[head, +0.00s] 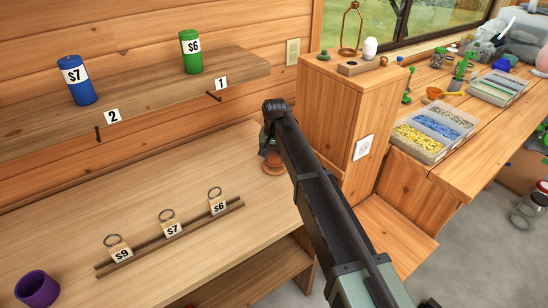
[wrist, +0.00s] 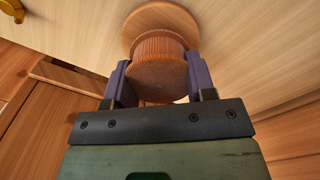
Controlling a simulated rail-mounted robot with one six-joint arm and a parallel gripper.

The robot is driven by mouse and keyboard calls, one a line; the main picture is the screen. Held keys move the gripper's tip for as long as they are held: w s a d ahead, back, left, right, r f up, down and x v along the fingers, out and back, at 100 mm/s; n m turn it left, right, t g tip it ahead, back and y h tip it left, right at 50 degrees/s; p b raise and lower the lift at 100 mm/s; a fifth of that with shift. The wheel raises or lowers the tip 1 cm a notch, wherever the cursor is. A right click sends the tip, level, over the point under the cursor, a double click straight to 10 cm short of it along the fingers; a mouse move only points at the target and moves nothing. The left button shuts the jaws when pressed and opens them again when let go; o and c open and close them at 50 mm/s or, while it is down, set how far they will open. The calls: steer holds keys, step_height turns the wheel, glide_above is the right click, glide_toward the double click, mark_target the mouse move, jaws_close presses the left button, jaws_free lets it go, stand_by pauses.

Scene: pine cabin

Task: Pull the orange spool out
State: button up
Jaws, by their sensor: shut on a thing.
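The orange spool (wrist: 160,50) stands on the light wooden bench, with a wide round flange at its far end and a ribbed orange-brown middle. In the head view the spool (head: 273,168) shows only partly, at the bench's right end beside the wooden cabinet, with my arm hiding the rest. My gripper (wrist: 160,80) has its two purple fingers on either side of the spool, shut on it. In the head view my gripper (head: 266,145) is mostly hidden behind my own arm.
The bench (head: 150,175) holds a rail with tagged blocks (head: 170,231) and a purple cup (head: 37,289). The cabinet (head: 340,110) stands close on the right.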

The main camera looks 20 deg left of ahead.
steer(key=shift+r+p, duration=3.55)
steer(key=shift+r, duration=0.45)
steer(key=shift+r, duration=0.15)
steer(key=s+d+r+p, duration=0.3)
steer(key=s+r+p, duration=0.3)
steer(key=p, duration=0.1)
step_height(320, 180, up, 3)
steer(key=p, duration=0.2)
glide_above(279, 204)
step_height(279, 204, down, 20)
steer(key=b, duration=2)
steer(key=shift+f, duration=0.2)
steer(key=shift+r, duration=0.25)
steer(key=shift+f, duration=0.1)
